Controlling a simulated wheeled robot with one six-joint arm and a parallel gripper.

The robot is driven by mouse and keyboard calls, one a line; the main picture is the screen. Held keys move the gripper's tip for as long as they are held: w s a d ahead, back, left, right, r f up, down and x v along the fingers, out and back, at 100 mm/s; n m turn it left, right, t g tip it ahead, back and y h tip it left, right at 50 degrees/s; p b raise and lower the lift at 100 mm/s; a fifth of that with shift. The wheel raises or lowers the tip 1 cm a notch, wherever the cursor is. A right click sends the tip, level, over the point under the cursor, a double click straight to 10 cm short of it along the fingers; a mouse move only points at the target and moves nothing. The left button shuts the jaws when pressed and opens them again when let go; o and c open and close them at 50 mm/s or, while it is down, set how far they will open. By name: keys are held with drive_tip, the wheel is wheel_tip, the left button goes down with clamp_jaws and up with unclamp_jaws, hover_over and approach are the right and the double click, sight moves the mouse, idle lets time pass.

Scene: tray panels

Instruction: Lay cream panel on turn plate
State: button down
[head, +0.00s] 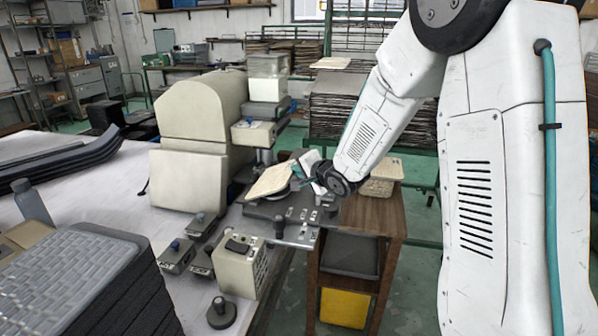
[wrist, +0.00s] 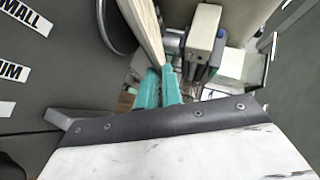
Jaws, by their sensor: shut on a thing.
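The cream panel (head: 268,181) is in my gripper above the grey base of the machine in the head view. Its edge shows as a pale strip (wrist: 144,28) at the top of the wrist view. My gripper (wrist: 160,88) has teal fingers shut on the panel's near end; the fingers also show small in the head view (head: 299,171). A dark round disc, seemingly the turn plate (wrist: 115,30), lies beside the panel's edge in the wrist view. In the head view the panel mostly hides it. I cannot tell whether panel and plate touch.
A wooden cart (head: 393,215) with cream panels (head: 379,186) on top stands right of the machine. The cream machine housing (head: 195,150) rises behind left. A control box (head: 240,268) and small blocks stand in front. A stack of dark trays (head: 95,285) fills the lower left.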

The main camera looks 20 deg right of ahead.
drive_tip(key=c, duration=1.5)
unclamp_jaws()
drive_tip(key=v, duration=0.7)
drive_tip(key=shift+s, duration=0.35)
drive_tip(key=shift+d+r, duration=0.1)
drive_tip(key=shift+r, duration=0.1)
drive_tip(key=s+d+r+n+g+h, duration=0.1)
drive_tip(key=s+r+n+g+h, duration=0.15)
drive_tip(key=s, duration=0.45)
drive_tip(key=s+d+r+n+g+h, duration=0.1)
drive_tip(key=s+r+n+g+h, duration=0.15)
drive_tip(key=s, duration=0.35)
drive_tip(key=s+a+n+g+y, duration=0.1)
drive_tip(key=s+a+n+g, duration=0.2)
drive_tip(key=s, duration=0.8)
drive_tip(key=s+a+n+g+y, duration=0.1)
drive_tip(key=s+a+n+g, duration=0.2)
drive_tip(key=s, duration=0.9)
drive_tip(key=shift+s+a+r+n+g, duration=0.15)
drive_tip(key=shift+s+r+n+g, duration=0.2)
drive_tip(key=shift+r+n+g, duration=0.25)
